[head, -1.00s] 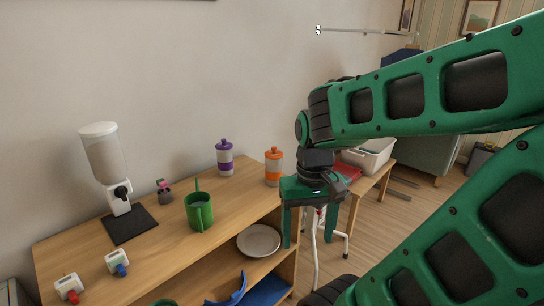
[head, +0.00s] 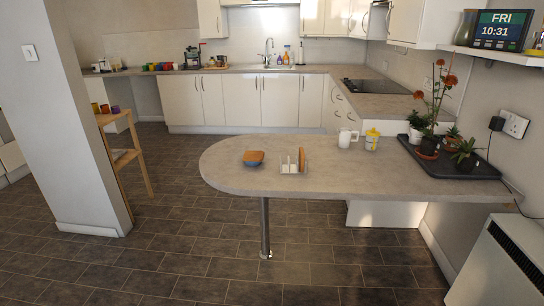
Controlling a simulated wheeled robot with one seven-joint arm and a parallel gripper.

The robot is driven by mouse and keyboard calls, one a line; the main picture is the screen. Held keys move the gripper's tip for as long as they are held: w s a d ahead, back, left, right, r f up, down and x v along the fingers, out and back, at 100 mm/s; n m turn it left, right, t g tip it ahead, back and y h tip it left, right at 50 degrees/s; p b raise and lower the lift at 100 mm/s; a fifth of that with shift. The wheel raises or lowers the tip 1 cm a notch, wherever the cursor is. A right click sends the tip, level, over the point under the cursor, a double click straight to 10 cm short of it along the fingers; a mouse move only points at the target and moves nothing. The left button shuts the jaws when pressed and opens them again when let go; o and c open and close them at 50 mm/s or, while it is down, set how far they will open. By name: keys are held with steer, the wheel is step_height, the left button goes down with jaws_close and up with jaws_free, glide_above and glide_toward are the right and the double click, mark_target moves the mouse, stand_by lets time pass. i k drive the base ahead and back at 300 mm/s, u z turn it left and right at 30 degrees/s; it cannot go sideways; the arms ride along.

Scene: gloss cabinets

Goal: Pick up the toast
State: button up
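A slice of toast (head: 302,159), brown and upright, stands at the right end of a small white rack (head: 287,168). The rack sits on the grey peninsula counter (head: 225,172), near its front edge. My gripper and arm are not in this view, so I cannot see whether the gripper is open or shut.
A blue and orange-brown item (head: 253,158) lies left of the rack. A white mug (head: 346,138) and a yellow-lidded container (head: 372,139) stand right of it. A black tray (head: 480,171) holds potted plants. A metal leg (head: 265,225) supports the counter; tiled floor in front is clear.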

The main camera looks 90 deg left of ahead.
mark_target(249, 155)
steer(key=u, duration=3.2)
steer(key=i, duration=2.5)
steer(key=z, duration=0.3)
